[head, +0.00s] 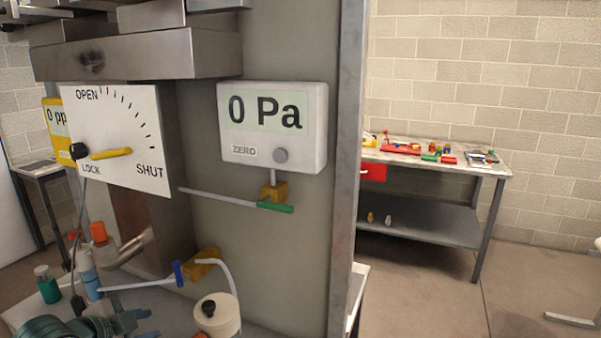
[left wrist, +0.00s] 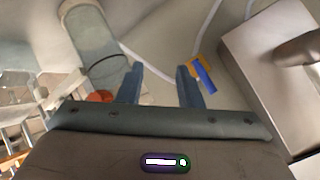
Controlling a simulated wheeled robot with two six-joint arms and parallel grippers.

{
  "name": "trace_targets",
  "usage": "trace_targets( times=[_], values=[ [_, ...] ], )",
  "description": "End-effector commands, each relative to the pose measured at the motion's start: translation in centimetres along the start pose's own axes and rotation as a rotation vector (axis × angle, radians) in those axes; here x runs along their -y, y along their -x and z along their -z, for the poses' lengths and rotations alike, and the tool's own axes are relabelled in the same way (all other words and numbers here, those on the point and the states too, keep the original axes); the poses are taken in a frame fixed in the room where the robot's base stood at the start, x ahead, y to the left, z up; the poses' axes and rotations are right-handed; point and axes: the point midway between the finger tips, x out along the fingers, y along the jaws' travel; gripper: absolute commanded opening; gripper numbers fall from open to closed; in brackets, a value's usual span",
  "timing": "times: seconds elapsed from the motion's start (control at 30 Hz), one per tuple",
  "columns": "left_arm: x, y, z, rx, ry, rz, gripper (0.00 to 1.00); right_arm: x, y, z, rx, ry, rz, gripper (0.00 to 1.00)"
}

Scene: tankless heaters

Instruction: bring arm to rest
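The gripper is open and empty. A pale hose and a valve with a blue handle (left wrist: 204,76) lie beyond the fingers. My right gripper is in neither view.
A dial plate (head: 112,138) and a gauge reading 0 Pa (head: 273,125) are on the panel. A side table (head: 430,158) stands right, beyond open floor.

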Motion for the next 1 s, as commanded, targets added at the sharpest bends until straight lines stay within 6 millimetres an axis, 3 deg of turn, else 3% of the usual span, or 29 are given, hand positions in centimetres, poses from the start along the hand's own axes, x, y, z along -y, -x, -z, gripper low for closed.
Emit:
trace_targets(
  times=[0.03,0.2,0.4,0.6,0.83,1.0],
  values=[
    [-3.4,-0.8,-1.5,0.039,0.074,-0.030,0.32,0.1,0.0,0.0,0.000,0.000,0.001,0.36],
    [-12.6,-1.1,-6.3,0.204,0.321,-0.071,0.32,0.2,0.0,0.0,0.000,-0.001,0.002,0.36],
    [-21.2,1.0,-10.7,0.402,0.575,-0.073,0.32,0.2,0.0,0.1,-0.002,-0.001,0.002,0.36],
    [-26.6,3.8,-13.2,0.554,0.742,-0.050,0.32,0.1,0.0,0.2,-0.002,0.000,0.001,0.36],
    [-31.4,7.2,-15.3,0.712,0.895,-0.012,0.32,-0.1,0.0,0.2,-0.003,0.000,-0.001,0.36],
    [-32.5,2.9,-18.2,0.719,0.887,-0.018,0.32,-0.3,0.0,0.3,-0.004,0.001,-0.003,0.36]
  ],
)
